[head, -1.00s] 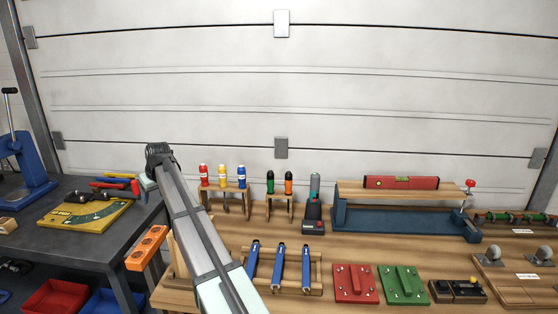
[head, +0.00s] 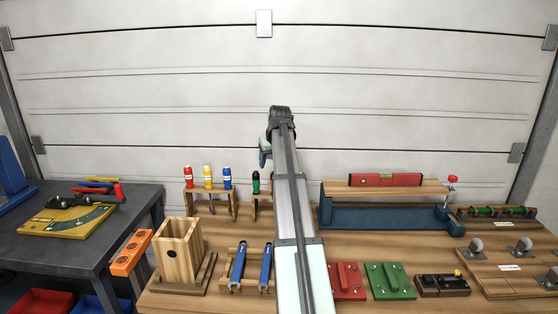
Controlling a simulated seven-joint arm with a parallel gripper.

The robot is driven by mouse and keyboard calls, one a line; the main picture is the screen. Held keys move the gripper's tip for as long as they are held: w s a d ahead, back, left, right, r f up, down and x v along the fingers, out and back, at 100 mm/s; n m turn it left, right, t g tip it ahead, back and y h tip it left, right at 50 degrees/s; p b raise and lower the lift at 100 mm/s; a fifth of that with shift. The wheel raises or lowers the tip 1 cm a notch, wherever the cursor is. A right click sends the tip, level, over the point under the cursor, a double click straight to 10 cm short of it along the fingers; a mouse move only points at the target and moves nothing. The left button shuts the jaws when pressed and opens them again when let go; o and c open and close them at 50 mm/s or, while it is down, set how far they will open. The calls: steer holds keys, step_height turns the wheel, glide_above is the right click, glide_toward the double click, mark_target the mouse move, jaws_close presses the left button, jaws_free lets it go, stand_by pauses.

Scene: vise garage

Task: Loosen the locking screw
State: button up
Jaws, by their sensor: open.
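I cannot tell for certain which part is the locking screw. A yellow board (head: 42,229) with a curved green scale and dark fittings lies on the dark table at left; small screws on it are too small to tell. A blue vise-like frame (head: 387,219) with a wooden board across its top stands on the wooden bench at right. A small red knob (head: 453,179) stands upright at its right end. My arm rises through the middle of the head view, with its bend high in front of the door.
A red level (head: 386,179) lies on the wooden board.

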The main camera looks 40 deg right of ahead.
steer(key=x, duration=0.4)
steer(key=s+d+x, duration=0.1)
steer(key=x, duration=0.3)
steer(key=s+d+x, duration=0.1)
steer(key=x, duration=0.4)
steer(key=shift+d+f, duration=0.15)
steer(key=shift+d, duration=0.1)
steer(key=c, duration=1.1)
steer(key=shift+o, duration=0.2)
steer(key=shift+r, duration=6.35)
